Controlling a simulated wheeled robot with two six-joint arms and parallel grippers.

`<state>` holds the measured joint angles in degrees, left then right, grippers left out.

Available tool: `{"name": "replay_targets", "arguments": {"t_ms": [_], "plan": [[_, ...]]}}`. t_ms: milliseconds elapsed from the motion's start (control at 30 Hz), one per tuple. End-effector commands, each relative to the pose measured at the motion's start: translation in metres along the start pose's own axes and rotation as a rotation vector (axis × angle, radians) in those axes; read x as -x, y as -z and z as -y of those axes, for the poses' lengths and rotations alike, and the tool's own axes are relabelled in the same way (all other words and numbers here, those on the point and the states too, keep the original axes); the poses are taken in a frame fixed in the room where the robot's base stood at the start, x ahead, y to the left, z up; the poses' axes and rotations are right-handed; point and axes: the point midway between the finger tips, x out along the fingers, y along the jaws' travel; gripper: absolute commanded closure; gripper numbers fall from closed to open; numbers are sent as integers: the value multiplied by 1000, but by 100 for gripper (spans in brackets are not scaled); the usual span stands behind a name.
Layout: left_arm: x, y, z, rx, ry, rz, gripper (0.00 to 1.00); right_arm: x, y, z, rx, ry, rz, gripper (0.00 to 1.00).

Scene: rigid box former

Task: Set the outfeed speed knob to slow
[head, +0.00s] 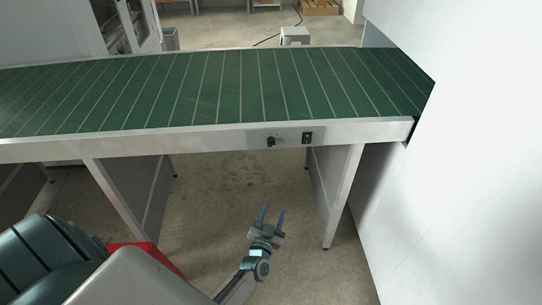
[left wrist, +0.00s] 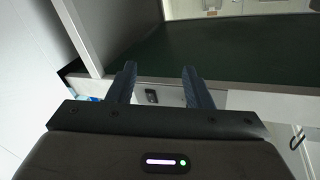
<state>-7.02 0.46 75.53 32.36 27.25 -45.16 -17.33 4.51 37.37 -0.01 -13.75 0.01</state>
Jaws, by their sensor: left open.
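The outfeed speed knob (head: 270,142) is a small black knob on a grey plate on the front rail of the green conveyor, in the head view. Its pointer setting is too small to read. A black switch (head: 307,138) sits to its right on the same rail. My left gripper (head: 273,214) is open and empty, below the rail in the picture and apart from it. In the left wrist view, a small black control (left wrist: 151,96) shows on the rail between the open fingers (left wrist: 158,78); I cannot tell which control it is. My right gripper is out of view.
The conveyor's green belt (head: 215,92) runs across the head view. A conveyor leg (head: 342,195) stands right of my left gripper, and a large white wall panel (head: 455,200) fills the right side. A red object (head: 150,256) shows at lower left. Floor around the gripper is clear.

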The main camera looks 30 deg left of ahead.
Motion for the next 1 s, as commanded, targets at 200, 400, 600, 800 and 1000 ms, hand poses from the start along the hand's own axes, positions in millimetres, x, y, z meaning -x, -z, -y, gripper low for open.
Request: {"name": "replay_targets", "arguments": {"t_ms": [200, 400, 600, 800, 1000], "plan": [[-31, 110, 47, 13, 267, -253, 54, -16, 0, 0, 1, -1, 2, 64], [-42, 132, 60, 12, 315, -285, 54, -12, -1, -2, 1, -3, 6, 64], [-74, 143, 71, 11, 313, -285, 54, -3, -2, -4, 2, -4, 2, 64], [-107, 151, 81, 11, 311, -282, 54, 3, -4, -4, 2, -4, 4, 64], [-127, 155, 87, 12, 310, -281, 54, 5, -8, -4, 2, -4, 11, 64]]}}
